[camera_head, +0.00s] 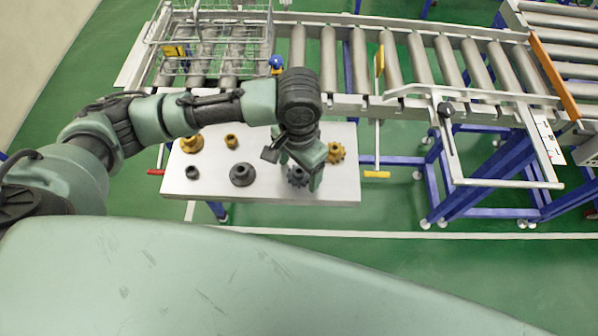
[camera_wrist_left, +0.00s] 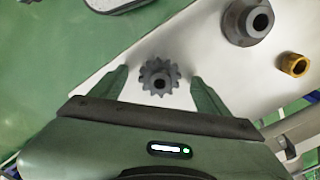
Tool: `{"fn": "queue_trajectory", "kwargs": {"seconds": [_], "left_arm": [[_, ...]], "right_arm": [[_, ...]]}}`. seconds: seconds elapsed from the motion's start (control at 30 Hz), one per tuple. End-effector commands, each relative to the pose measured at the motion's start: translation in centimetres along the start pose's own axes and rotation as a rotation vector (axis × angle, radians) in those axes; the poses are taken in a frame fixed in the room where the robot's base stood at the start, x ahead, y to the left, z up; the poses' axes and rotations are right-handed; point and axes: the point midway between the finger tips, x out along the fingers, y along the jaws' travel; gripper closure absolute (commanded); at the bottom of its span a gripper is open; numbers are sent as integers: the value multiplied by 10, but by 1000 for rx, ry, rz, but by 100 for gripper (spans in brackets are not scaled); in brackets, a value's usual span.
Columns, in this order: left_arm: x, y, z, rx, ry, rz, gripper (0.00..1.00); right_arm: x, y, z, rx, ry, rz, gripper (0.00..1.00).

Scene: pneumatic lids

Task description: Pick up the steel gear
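The steel gear (camera_wrist_left: 159,77) is a dark grey toothed wheel with a centre hole, lying on the white table (camera_head: 334,190). It also shows in the head view (camera_head: 297,177), partly hidden by my left gripper. My left gripper (camera_wrist_left: 160,84) is open. Its two fingers stand on either side of the gear, with a visible gap on each side in the wrist view. In the head view, my left gripper (camera_head: 302,180) points down over the right part of the table. My right gripper is not in view.
A yellow gear (camera_head: 336,152) lies close behind the left gripper. A dark flanged part (camera_head: 242,174), a small dark ring (camera_head: 192,172), a yellow bushing (camera_head: 231,141) and a yellow flanged part (camera_head: 191,144) share the table. A roller conveyor (camera_head: 360,62) with a wire basket (camera_head: 218,40) stands behind.

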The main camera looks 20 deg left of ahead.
Motion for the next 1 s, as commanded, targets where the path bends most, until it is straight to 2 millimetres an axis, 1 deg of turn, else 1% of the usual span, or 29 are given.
{"fn": "queue_trajectory", "kwargs": {"seconds": [0.03, 0.07, 0.1, 0.17, 0.2, 0.27, 0.3, 0.57, 0.73, 0.87, 0.97, 1.0], "left_arm": [[0, 0, 0, 0, 0, 0, 35], [0, 0, 0, 0, 0, 0, 43], [0, 0, 0, 0, 0, 0, 54], [0, 0, 0, 0, 1, 0, 71], [0, 0, 0, 0, 1, 0, 82], [0, 0, 0, -1, 1, 0, 99], [-1, 0, 0, 0, 2, 0, 100], [-2, 0, -1, 0, 3, 0, 100], [-14, 0, -2, -1, 4, 1, 100], [-34, 0, -2, 0, 7, 1, 100], [-58, 0, -2, 1, 9, 0, 100], [-70, 0, -2, 0, 10, 0, 100]], "right_arm": [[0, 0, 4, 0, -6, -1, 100], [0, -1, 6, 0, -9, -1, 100], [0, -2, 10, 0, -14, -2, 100], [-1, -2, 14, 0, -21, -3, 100], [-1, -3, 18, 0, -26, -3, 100], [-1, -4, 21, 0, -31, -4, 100], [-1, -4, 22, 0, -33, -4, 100], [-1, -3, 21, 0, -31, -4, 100], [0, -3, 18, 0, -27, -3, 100], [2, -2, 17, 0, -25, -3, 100], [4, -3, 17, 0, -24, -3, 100], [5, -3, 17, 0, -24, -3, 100]]}}
